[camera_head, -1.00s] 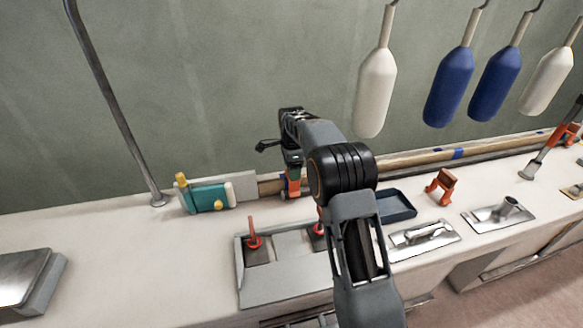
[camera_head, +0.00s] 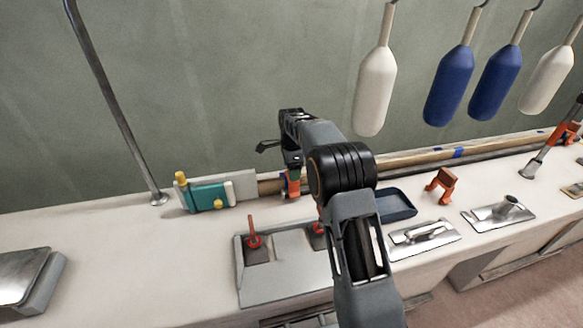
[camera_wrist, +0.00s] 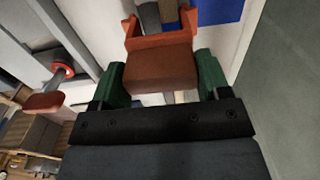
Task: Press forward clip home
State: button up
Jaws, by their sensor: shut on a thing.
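An orange-brown clip (camera_wrist: 160,68) fills the space between the green fingers of my gripper (camera_wrist: 157,78) in the wrist view. Its forked end points away from my gripper, towards a wooden pole (camera_wrist: 190,18) with a grey strip beside it. Whether the clip is fully seated cannot be told. In the head view my gripper (camera_head: 292,172) points down at the pole by the wall, with the orange clip (camera_head: 284,188) partly hidden below it.
A teal block with yellow knobs (camera_head: 208,197) sits by the pole's left end. A grey panel with red levers (camera_head: 285,280) lies in front. A blue tray (camera_head: 397,204) and metal plates (camera_head: 425,239) lie right. Fenders (camera_head: 448,87) hang above. The counter's left is mostly clear.

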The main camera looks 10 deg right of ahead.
jog(key=shift+s+f, duration=0.1)
jog(key=shift+f, duration=0.3)
jog(key=o, duration=0.8)
jog(key=shift+f, duration=0.1)
jog(key=o, duration=0.4)
